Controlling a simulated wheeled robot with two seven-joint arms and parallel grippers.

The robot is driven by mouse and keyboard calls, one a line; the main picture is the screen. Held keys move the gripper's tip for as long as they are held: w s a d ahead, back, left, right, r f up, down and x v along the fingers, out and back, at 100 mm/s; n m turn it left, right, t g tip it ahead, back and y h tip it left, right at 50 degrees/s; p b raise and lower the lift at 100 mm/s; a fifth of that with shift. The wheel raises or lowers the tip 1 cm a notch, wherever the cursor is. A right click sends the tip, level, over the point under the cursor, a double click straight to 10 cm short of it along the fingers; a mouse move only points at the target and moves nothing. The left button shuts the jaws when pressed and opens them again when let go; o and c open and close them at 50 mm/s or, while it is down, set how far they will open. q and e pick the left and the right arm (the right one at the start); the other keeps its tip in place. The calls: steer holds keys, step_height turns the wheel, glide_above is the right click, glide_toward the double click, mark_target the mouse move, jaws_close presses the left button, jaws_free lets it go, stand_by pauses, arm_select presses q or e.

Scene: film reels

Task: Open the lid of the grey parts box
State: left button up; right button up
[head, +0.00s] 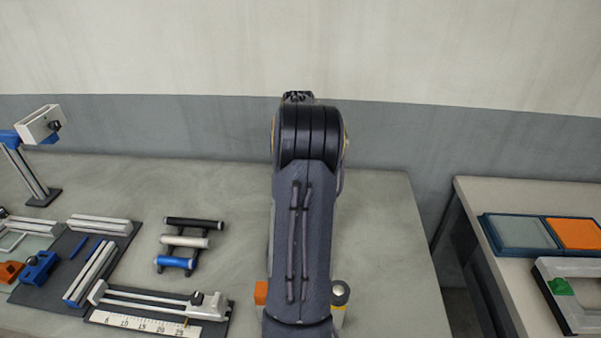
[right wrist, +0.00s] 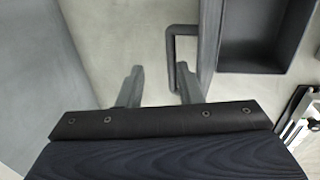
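The grey parts box (right wrist: 302,62) shows in the right wrist view at the upper right, with a dark recess that looks like its open inside. A grey panel seen edge-on (right wrist: 209,45) stands along its left side and looks like the raised lid. A grey loop handle (right wrist: 172,50) sticks out left from this panel. My right gripper (right wrist: 160,72) is open, and the handle's bar lies close beside its right finger; I cannot tell whether they touch. In the head view my arm hides the box and this gripper. My left gripper is not in view.
An orange block (head: 261,292) and a grey-yellow cylinder (head: 340,295) flank my arm. Left are a rod rack (head: 187,242), a ruler fixture (head: 150,322) and a lamp-like stand (head: 36,170). A second table (head: 500,200) stands right, across a gap.

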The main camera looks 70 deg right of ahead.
steer(key=r, duration=0.2)
steer(key=a+r, duration=0.1)
steer(key=r, duration=0.2)
steer(key=shift+s+a+r, duration=0.2)
